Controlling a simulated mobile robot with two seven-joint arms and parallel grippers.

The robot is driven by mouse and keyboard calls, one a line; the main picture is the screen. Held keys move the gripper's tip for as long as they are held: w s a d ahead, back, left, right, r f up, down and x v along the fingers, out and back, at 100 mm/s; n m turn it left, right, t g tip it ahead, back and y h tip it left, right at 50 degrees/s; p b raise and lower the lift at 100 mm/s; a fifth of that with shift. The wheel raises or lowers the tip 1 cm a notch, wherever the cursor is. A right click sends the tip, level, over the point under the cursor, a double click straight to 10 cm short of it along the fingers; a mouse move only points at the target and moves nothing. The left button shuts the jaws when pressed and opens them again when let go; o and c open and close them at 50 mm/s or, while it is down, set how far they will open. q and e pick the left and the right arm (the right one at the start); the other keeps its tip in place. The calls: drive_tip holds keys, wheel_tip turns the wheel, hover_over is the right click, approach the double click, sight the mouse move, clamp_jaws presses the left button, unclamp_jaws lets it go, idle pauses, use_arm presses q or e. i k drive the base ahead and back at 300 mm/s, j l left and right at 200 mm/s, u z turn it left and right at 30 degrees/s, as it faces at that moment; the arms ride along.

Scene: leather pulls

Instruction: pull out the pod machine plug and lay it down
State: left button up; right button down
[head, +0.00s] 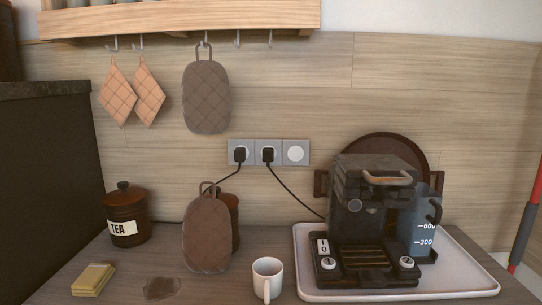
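The pod machine (374,215) is dark and stands on a white tray (462,282) at the right of the counter. Two black plugs sit in a grey socket strip (311,152) on the wall. From the right plug (268,155), a black cord (294,197) runs down to the right towards the pod machine and passes out of sight behind it. From the left plug (240,155), a cord runs down to the left behind a brown quilted pad (207,235). The third socket (295,153) is empty. Neither gripper is in view.
A white mug (267,280) stands at the front, left of the tray. Another quilted pad (206,95) hangs above. Bare counter (275,241) lies below the sockets.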

sight(268, 152)
drive_tip(key=l+u, duration=0.1)
drive_tip(key=u, duration=0.3)
drive_tip(key=l+u, duration=0.15)
drive_tip(key=u, duration=0.25)
drive_tip(key=l+u, duration=0.2)
drive_tip(key=u, duration=0.2)
drive_tip(key=l+u, duration=0.15)
drive_tip(key=u, duration=0.25)
drive_tip(key=i, duration=0.05)
